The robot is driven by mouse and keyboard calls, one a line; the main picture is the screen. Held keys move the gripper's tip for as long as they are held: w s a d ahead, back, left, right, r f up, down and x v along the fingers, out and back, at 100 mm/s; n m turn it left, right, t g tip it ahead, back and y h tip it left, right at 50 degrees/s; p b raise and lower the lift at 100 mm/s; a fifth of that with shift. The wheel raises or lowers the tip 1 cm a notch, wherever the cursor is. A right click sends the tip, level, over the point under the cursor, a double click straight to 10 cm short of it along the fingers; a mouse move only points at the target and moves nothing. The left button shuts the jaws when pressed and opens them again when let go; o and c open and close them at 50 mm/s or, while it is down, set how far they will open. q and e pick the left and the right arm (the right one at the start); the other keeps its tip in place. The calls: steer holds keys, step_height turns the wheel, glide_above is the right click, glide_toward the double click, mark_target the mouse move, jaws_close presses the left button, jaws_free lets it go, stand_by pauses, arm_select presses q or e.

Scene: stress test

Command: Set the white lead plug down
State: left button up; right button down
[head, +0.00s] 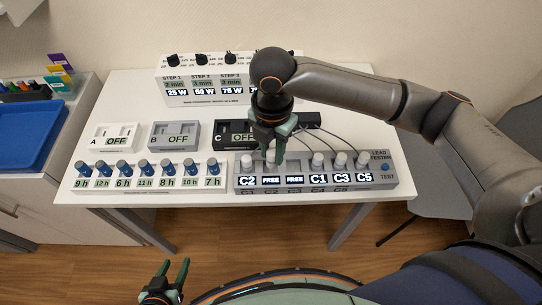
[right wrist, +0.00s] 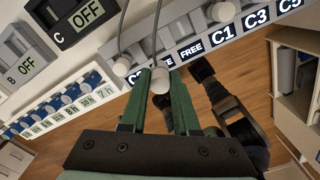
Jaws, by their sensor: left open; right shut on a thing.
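My right gripper (head: 270,148) is shut on a white lead plug (right wrist: 160,80), holding it between its green fingertips over the first FREE slot of the grey lead tester (head: 388,180). Whether the held plug touches the tester I cannot tell. Other white plugs stand in the tester at C2 (head: 246,161), C1 (head: 318,160), C3 (head: 341,160) and C5 (head: 362,160). The second FREE slot (head: 294,180) shows no plug. My left gripper (head: 172,268) is open and empty, in front of the table and below its edge.
A white rack of blue-topped tubes (head: 146,170) adjoins the tester on the left. Boxes A (head: 114,136), B (head: 174,135) and C (head: 233,134) read OFF behind. Thin cables run from a black block (head: 308,120). A step-power panel (head: 205,82) stands at the back.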

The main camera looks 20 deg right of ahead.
mark_target(271, 150)
steer(key=w+f, duration=0.2)
steer(key=shift+w+d+f, duration=0.1)
steer(key=shift+d+f, duration=0.1)
steer(key=shift+f, duration=1.7)
steer(key=shift+f, duration=0.15)
steer(key=c, duration=0.7)
jaws_free()
steer(key=shift+o, duration=0.2)
step_height(271, 150, up, 12)
steer(key=shift+r, duration=0.2)
